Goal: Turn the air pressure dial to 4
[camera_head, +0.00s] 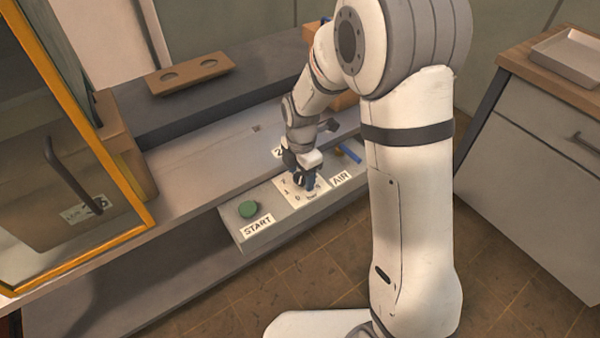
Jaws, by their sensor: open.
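The air pressure dial's white plate (289,194) lies on top of the grey control panel (259,235), with numbers around the knob; a 0 and part of a 1 can be made out. My gripper (306,182) points down over the middle of the plate, its dark fingers at the knob. The fingers hide most of the knob, so I cannot tell where it points or whether they touch it. My gripper is open. An AIR label (341,178) is to the right of the plate.
A green button (248,209) with a START label (257,226) is left of the dial. A blue lever (349,154) is behind the AIR label. An open yellow-framed door (75,90) stands at the left. A wooden holder (190,73) sits on the back ledge.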

